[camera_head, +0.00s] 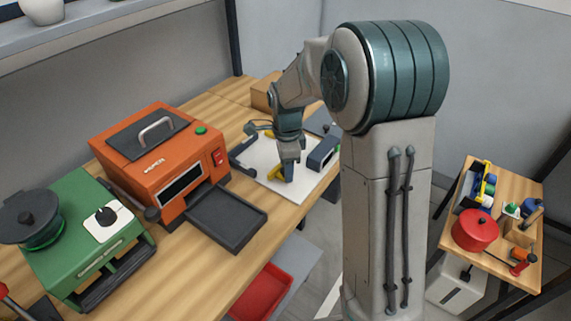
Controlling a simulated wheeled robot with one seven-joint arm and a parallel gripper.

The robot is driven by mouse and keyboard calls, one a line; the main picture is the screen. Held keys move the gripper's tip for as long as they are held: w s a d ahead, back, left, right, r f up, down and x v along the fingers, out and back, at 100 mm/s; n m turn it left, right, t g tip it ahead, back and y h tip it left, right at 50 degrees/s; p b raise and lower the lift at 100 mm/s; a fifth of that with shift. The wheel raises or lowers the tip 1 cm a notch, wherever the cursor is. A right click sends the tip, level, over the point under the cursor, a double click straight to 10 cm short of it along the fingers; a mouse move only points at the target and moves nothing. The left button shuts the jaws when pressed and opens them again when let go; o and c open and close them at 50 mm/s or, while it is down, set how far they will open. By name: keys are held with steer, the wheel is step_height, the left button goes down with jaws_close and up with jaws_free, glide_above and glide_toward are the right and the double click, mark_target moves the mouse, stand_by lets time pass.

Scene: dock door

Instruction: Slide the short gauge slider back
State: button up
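My gripper (288,176) points down over a white board (262,188) on the wooden bench. Its fingertips are small and dark here, and I cannot tell whether they are open or shut. A yellow piece (275,173) shows just left of the fingertips; I cannot tell whether they touch it. Another yellow piece (270,133) lies farther back, partly behind my arm. A dark bar (241,165) runs along the board's left side, and a dark blue block (322,153) sits at its right. Which part is the short gauge slider is too small to tell.
An orange machine (150,165) with a dark tray (228,218) pulled out stands left of the board. A green machine (80,235) is farther left. A cardboard box (262,96) stands behind. A red bin (262,292) is below the bench edge. A side table (455,225) holds a red pot (475,230).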

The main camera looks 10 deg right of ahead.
steer(key=shift+a, duration=0.1)
steer(key=shift+r, duration=0.3)
step_height(320, 180, up, 13)
stand_by(0.4)
steer(key=shift+r, duration=0.1)
steer(key=s+d+f+n+t, duration=0.1)
steer(key=s+d+f+n, duration=0.1)
steer(key=s+n, duration=0.7)
steer(key=s+d+f+n+t, duration=0.2)
steer(key=s+n, duration=0.7)
steer(key=s, duration=0.4)
steer(key=shift+s+d+f, duration=0.25)
steer(key=shift+d, duration=0.05)
stand_by(0.7)
